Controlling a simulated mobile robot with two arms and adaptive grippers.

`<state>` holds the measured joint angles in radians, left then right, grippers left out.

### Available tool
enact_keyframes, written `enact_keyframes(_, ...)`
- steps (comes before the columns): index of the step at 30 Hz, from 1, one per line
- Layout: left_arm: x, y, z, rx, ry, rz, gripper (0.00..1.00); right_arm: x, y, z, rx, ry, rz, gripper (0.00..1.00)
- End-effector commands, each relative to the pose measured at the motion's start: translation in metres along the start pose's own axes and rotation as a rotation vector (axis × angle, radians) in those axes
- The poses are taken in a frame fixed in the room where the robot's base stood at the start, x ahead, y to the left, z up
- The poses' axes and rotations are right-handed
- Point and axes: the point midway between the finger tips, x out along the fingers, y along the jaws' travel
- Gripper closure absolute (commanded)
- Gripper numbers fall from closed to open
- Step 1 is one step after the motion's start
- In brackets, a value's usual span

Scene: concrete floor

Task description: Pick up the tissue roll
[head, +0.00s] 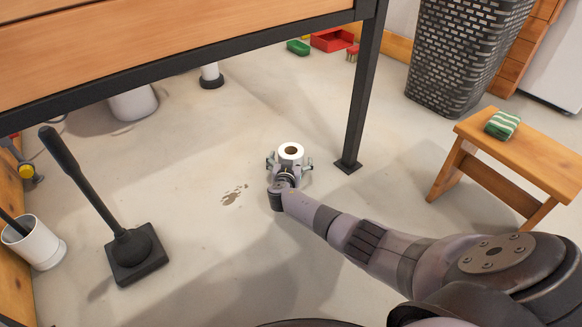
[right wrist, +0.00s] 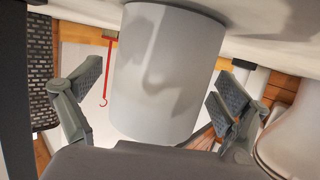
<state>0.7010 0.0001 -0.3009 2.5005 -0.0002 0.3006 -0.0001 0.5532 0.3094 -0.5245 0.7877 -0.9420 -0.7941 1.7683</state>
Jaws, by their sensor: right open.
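The tissue roll (head: 291,151) is white with a brown core and stands upright on the concrete floor, near the foot of a black table leg. It also fills the middle of the right wrist view (right wrist: 168,70), where the picture is upside down. My right gripper (head: 289,166) is open, with one finger on each side of the roll. In the right wrist view, gaps show between the roll and both fingers. The lower near side of the roll is hidden by my gripper in the head view. My left gripper is not in view.
A wooden table (head: 180,50) with a black leg (head: 361,90) stands over the area. A brown stain (head: 234,195) marks the floor.

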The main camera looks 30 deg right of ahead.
Motion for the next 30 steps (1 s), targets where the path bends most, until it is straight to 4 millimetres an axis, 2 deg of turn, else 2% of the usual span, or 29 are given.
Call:
enact_keyframes(9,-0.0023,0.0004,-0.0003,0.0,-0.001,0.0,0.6,0.0035,-0.0002,-0.0009,0.001,0.0,-0.001,0.07)
enact_keyframes(30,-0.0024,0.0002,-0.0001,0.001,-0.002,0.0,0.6,0.0032,-0.0003,-0.0003,0.001,-0.001,-0.001,0.54)
